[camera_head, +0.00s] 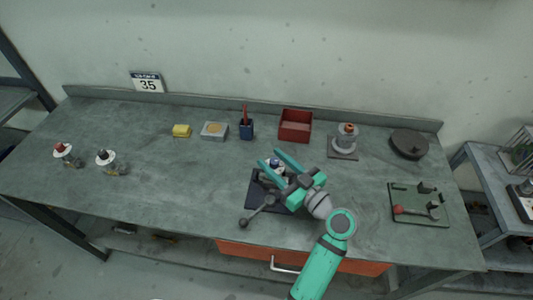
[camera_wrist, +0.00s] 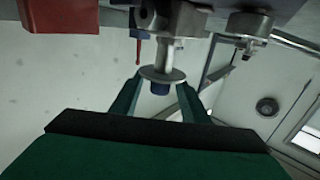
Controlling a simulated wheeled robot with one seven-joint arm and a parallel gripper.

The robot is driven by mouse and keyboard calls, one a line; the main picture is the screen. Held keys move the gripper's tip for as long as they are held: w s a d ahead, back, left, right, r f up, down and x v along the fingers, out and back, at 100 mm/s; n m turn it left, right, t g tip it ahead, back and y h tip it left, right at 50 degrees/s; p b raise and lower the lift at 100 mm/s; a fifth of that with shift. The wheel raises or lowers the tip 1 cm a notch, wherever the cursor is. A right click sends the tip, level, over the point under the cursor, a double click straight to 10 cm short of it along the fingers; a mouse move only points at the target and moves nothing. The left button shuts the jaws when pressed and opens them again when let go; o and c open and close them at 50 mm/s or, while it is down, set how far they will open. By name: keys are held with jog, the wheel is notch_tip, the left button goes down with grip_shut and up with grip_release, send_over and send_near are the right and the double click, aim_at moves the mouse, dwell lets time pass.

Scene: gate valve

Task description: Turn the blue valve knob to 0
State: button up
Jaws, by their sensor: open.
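The valve stands on a dark base plate (camera_head: 256,188) near the front middle of the bench, partly hidden by my arm in the head view. Its blue-capped knob (camera_head: 274,162) shows between the fingers there. I cannot tell whether either finger touches the disc. No scale or pointer is readable.
Two more small valves stand at left. A sign (camera_head: 147,83) shows 35. The left-middle bench is clear.

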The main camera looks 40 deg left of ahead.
aim_at(274, 158)
jog(key=shift+w+a, duration=0.15)
jog(key=shift+a, duration=0.8)
jog(key=shift+w+a, duration=0.1)
jog(key=shift+a, duration=0.85)
jog(key=shift+c, duration=0.2)
jog(key=shift+w, duration=0.1)
grip_shut()
jog(key=shift+w+d+m+t+h, duration=0.2)
jog(key=shift+m+t+h, duration=0.4)
jog(key=shift+m+t, duration=0.55)
jog(key=shift+w+d+m+t+h, duration=0.1)
jog(key=shift+w+m+t+h, duration=0.15)
jog(key=shift+m+t+h, duration=0.9)
jog(key=shift+w+d+m+t+h, duration=0.1)
jog(key=shift+w+m+t, duration=0.35)
jog(key=shift+t, duration=1.35)
jog(key=shift+w+d+m+t+h, duration=0.1)
jog(key=shift+d+m+t+h, duration=0.1)
jog(key=shift+m+t+h, duration=0.85)
jog(key=shift+d+t, duration=0.1)
jog(key=shift+t, duration=0.15)
jog(key=shift+o, duration=0.2)
grip_release()
